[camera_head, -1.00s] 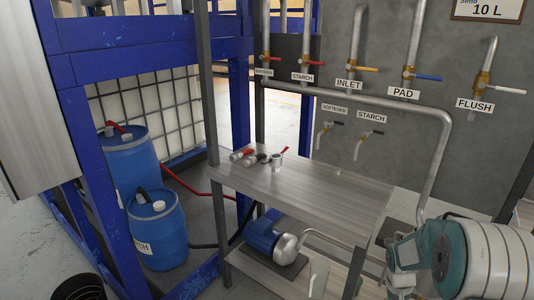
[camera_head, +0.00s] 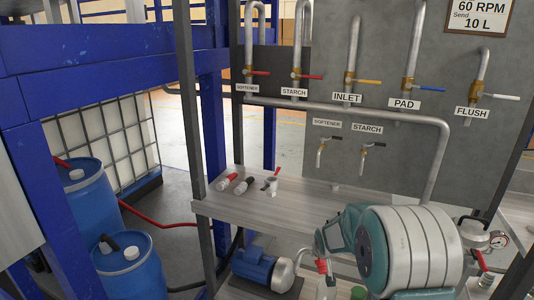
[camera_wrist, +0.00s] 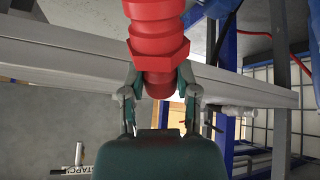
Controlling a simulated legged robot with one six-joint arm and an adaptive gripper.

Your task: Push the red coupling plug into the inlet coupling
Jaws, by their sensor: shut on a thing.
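The red coupling plug (camera_wrist: 157,45) fills the top middle of the wrist view, with a hex collar and a narrower round end. My gripper (camera_wrist: 158,92) is shut on this plug, one finger on each side of its lower end. In the head view the red plug (camera_head: 321,266) shows small under my gripper (camera_head: 322,248), below the front edge of the bench. An INLET label (camera_head: 346,98) hangs on the wall panel below a pipe with a yellow-handled valve. I cannot tell which fitting is the inlet coupling.
The bench (camera_head: 300,208) carries several small fittings (camera_head: 244,185) at its left. A blue pump (camera_head: 254,265) sits on the shelf below. Blue drums (camera_head: 128,275) stand at the left.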

